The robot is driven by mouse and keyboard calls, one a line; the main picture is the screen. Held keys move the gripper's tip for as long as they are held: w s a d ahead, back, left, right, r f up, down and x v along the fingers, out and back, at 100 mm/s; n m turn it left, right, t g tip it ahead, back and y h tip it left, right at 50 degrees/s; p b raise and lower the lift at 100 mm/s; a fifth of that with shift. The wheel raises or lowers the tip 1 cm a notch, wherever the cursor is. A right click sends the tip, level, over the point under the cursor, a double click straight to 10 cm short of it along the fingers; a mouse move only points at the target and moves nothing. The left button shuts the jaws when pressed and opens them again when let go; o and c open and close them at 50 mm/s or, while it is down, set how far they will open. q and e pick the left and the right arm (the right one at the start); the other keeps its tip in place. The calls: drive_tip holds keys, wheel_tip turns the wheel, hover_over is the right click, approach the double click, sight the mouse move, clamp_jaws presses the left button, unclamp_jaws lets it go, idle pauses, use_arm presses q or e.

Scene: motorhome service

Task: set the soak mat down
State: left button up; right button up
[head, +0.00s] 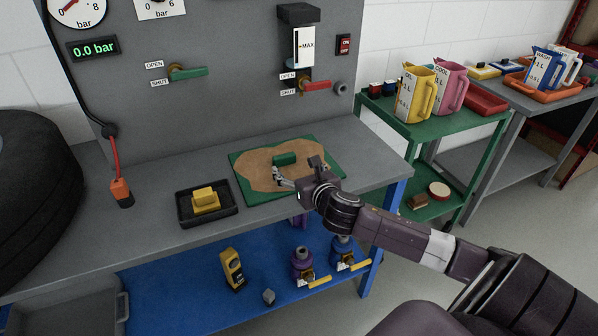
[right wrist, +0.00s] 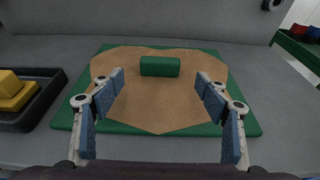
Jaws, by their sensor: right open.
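The soak mat (head: 236,163) lies flat on the grey bench top, green at its border with a large brown patch over its middle. A green block-shaped grip (head: 285,158) stands up from its centre. In the right wrist view the mat (right wrist: 160,141) fills the middle, with the green grip (right wrist: 160,66) beyond the fingertips. My right gripper (head: 297,174) is over the mat's near right part; in the wrist view its two blue-padded fingers (right wrist: 160,82) are spread wide with nothing between them. My left gripper is not in view.
A black tray (head: 183,216) with a yellow sponge-like block (head: 206,198) stands left of the mat. An orange-ended hose (head: 121,191) hangs farther left. A green trolley (head: 385,106) with jugs stands right. Bare bench lies in front of the mat.

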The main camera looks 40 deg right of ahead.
drive_tip(key=shift+v, duration=1.45)
